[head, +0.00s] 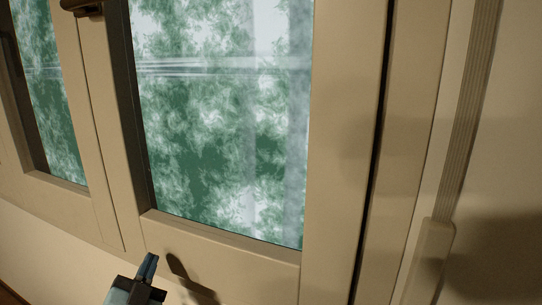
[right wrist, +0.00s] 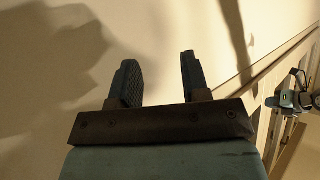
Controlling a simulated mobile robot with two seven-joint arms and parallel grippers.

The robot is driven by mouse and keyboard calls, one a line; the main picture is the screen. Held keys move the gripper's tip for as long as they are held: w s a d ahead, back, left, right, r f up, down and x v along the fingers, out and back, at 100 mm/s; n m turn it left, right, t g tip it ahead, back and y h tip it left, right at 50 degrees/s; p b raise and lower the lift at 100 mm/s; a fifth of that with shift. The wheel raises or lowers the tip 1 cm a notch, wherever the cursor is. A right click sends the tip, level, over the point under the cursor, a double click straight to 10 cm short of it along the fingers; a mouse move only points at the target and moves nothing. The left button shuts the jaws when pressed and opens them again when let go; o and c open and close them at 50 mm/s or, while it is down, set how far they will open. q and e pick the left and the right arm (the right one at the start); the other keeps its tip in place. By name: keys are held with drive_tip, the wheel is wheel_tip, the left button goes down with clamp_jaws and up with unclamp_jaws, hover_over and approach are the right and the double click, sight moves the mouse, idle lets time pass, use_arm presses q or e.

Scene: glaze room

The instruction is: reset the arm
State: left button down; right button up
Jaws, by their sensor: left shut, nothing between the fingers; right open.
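My left gripper (head: 149,267) shows at the bottom of the head view, in front of the lower rail of a window frame. Its fingers are together and nothing is between them. My right gripper (right wrist: 160,80) fills the middle of the right wrist view. Its two dark, ribbed fingers stand apart with an empty gap between them, in front of a pale wall. The right gripper is not in the head view. My left arm and gripper also seem to show small at the right edge of the right wrist view.
A beige-framed window (head: 220,120) with green and white beyond its glass fills much of the head view. A dark handle (head: 82,7) sits at the upper left. A ribbed vertical strip (head: 472,110) runs down the wall (head: 512,130) at the right.

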use_arm(q)
drive_tip(key=s+d+f+n+g, duration=0.3)
drive_tip(key=s+f+g, duration=0.3)
drive_tip(key=s+f, duration=0.65)
drive_tip(key=s+d+f+n+g, duration=0.4)
drive_tip(key=s+f, duration=0.5)
drive_tip(key=f, duration=0.6)
wheel_tip(320, 180, up, 17)
drive_tip(key=s+a+g+p, duration=0.1)
drive_tip(key=a+g+p, duration=0.1)
drive_tip(key=p, duration=2.3)
drive_tip(key=shift+s+a+m+p, duration=0.2)
drive_tip(key=shift+m+p, duration=0.1)
drive_tip(key=shift+m, duration=0.1)
use_arm(e)
wheel_tip(320, 180, up, 17)
drive_tip(key=s+d+h, duration=0.1)
drive_tip(key=d, duration=0.1)
drive_tip(key=shift+s+f+g, duration=0.2)
drive_tip(key=shift+s+g, duration=0.1)
drive_tip(key=shift+w+a+r, duration=0.1)
drive_tip(key=shift+r, duration=0.2)
use_arm(q)
drive_tip(key=shift+w, duration=0.1)
use_arm(e)
drive_tip(key=shift+o, duration=0.2)
drive_tip(key=shift+f, duration=0.15)
